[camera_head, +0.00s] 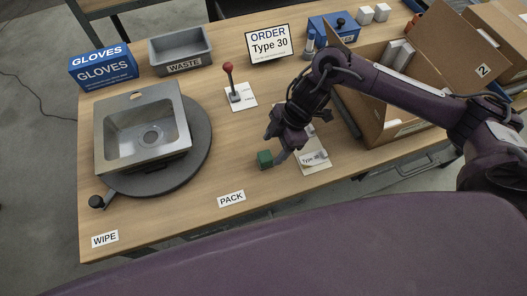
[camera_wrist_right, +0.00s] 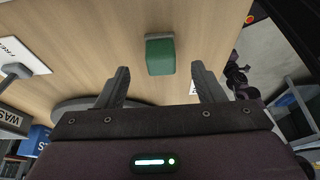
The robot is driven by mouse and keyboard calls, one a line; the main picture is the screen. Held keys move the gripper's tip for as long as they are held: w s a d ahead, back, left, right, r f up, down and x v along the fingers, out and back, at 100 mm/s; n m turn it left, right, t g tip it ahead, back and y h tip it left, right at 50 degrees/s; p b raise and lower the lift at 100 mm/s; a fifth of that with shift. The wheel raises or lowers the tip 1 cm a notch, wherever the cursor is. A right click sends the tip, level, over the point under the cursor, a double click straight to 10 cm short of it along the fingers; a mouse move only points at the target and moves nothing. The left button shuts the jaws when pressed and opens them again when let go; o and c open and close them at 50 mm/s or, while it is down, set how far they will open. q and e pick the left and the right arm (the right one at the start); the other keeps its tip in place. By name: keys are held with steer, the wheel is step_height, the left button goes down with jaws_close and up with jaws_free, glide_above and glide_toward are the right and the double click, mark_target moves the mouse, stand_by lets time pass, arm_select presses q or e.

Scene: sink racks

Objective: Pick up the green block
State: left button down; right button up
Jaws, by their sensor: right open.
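The green block (camera_head: 265,159) sits on the wooden table, to the right of the sink and near the table's front. It also shows in the right wrist view (camera_wrist_right: 160,56), ahead of and between the two fingers, apart from both. My right gripper (camera_head: 274,145) is above and beside the block in the head view. In the wrist view the right gripper (camera_wrist_right: 162,88) is open with nothing between its fingers. My left gripper does not show in either view.
A metal sink (camera_head: 146,127) stands on a dark round turntable (camera_head: 197,150) at left. A lever with a red knob (camera_head: 228,67) stands behind the block. A cardboard box (camera_head: 399,126) is at right, under my arm.

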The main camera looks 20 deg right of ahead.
mark_target(267, 155)
steer(key=shift+s+a+f+p, duration=0.15)
steer(key=shift+a+f, duration=0.15)
steer(key=shift+f, duration=0.15)
steer(key=shift+s+a+f+p, duration=0.1)
steer(key=shift+a+f+p, duration=0.05)
steer(key=shift+a+f, duration=0.2)
steer(key=shift+x, duration=0.75)
steer(key=x, duration=0.2)
steer(key=shift+w+a+f, duration=0.1)
steer(key=shift+w+f, duration=0.1)
steer(key=shift+f, duration=0.1)
steer(key=c, duration=1.2)
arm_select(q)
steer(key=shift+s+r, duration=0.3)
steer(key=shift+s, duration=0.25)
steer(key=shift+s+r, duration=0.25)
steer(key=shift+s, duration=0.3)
arm_select(e)
steer(key=shift+o, duration=0.2)
